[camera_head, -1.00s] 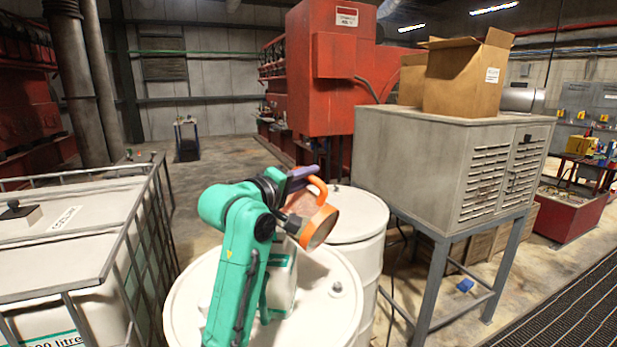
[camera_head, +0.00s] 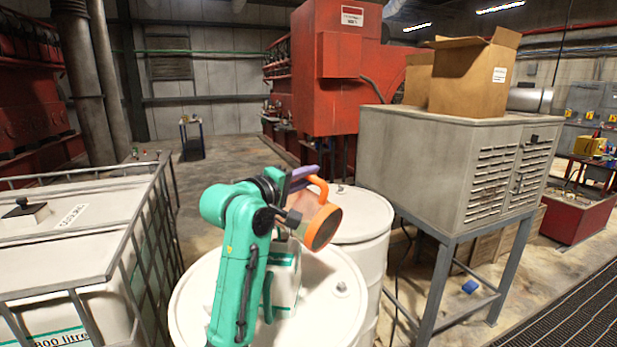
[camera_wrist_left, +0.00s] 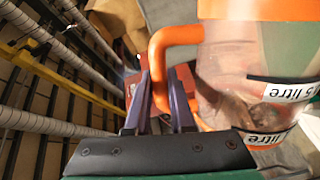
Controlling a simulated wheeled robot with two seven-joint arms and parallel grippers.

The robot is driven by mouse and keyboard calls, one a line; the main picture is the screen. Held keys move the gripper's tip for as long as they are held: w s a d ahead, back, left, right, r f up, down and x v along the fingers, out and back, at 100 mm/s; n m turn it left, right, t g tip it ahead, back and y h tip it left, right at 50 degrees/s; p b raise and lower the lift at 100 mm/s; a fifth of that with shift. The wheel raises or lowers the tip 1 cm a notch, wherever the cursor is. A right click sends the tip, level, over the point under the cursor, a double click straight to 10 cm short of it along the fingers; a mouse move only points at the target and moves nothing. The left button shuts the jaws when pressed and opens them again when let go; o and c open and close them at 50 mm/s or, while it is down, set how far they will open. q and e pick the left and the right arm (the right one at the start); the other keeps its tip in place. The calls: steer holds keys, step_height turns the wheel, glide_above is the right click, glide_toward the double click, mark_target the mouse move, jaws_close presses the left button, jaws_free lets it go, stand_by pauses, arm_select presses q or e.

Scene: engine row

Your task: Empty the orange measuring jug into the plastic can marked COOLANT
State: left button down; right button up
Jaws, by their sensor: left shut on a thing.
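The orange measuring jug (camera_head: 322,226) is held in the air, tipped well over with its open rim facing down and to the right. My left gripper (camera_head: 301,178) is shut on its handle. In the left wrist view the gripper's purple fingers (camera_wrist_left: 160,92) are at the orange handle (camera_wrist_left: 163,52), beside the clear, marked jug body (camera_wrist_left: 232,85). A white can with green bands (camera_head: 285,280) stands on a white drum, below the jug and partly hidden by my arm. Its mouth and marking cannot be made out. I cannot tell whether liquid is flowing. My right gripper is not in view.
The white drum (camera_head: 322,318) bears the can; a second drum (camera_head: 361,215) stands behind it. A caged tank (camera_head: 95,250) is at left. A grey cabinet (camera_head: 430,160) on legs, with cardboard boxes (camera_head: 468,78) on top, stands at right. Open floor lies behind the drums.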

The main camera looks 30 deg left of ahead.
arm_select(q)
steer(key=shift+w+a+f+n, duration=0.1)
steer(key=shift+a+f+n, duration=0.15)
steer(key=shift+a+n, duration=0.3)
steer(key=shift+a+f+n, duration=0.3)
steer(key=shift+a, duration=0.35)
steer(key=shift+w+a+f+n, duration=0.1)
steer(key=shift+a+f+n, duration=0.15)
steer(key=shift+a+n, duration=0.3)
stand_by(1.5)
steer(key=shift+w+a+r+n, duration=0.1)
steer(key=shift+a+r+n, duration=0.1)
steer(key=shift+a+n, duration=0.65)
steer(key=shift+a+r+n, duration=0.15)
steer(key=shift+a+n, duration=0.3)
steer(key=shift+a, duration=0.7)
stand_by(2.4)
